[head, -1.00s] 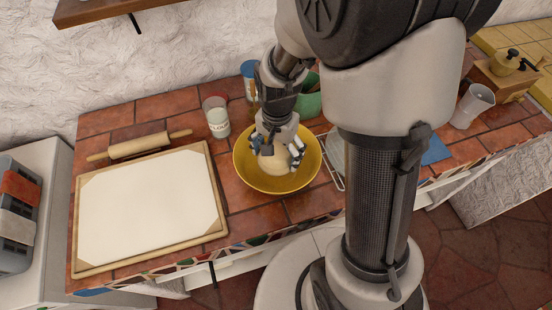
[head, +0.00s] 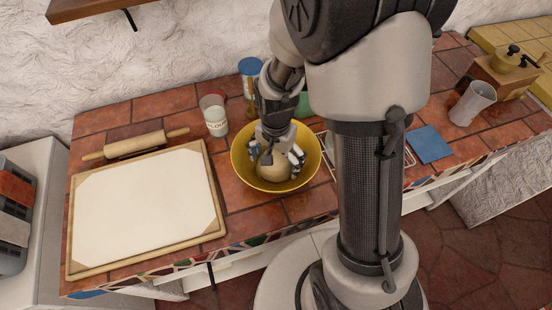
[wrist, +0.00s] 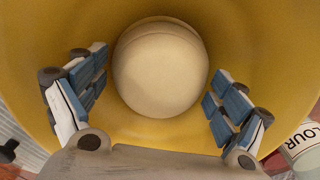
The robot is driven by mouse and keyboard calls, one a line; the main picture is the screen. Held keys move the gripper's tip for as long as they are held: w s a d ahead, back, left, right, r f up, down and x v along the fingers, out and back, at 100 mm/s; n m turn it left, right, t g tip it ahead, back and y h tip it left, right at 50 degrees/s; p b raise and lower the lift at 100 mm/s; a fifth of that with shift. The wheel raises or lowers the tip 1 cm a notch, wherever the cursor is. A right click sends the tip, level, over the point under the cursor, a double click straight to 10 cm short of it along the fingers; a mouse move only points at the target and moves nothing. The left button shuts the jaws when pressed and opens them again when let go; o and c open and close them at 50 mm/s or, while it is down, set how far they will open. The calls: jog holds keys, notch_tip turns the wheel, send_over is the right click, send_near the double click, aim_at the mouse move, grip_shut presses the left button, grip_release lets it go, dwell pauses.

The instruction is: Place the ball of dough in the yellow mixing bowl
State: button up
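The pale ball of dough (head: 271,172) is inside the yellow mixing bowl (head: 250,178), near its middle; whether it rests on the bottom is hard to tell. My gripper (head: 276,158) reaches down into the bowl from above, with its fingers on either side of the dough. In the wrist view the dough (wrist: 160,68) sits between the two blue-padded fingers of my gripper (wrist: 160,100), with a visible gap at the left finger and a narrow one at the right. The gripper looks open. The yellow bowl wall (wrist: 240,40) surrounds them.
A pastry board (head: 145,210) and rolling pin (head: 136,144) lie to the left. A flour jar (head: 215,118), blue can (head: 250,75) and green bowl (head: 303,106) stand behind the bowl. A metal jug (head: 472,104) and blue tile (head: 429,145) are at right.

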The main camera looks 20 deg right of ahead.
jog(key=shift+o, duration=0.5)
notch_tip(320, 180, up, 12)
jog(key=r+p, duration=0.1)
jog(key=p, duration=0.3)
jog(key=s+r+n+t, duration=0.4)
jog(key=s+r+n, duration=0.5)
jog(key=s+r, duration=0.5)
jog(key=shift+s+r+t, duration=0.3)
jog(key=shift+s, duration=0.25)
jog(key=shift+f, duration=0.1)
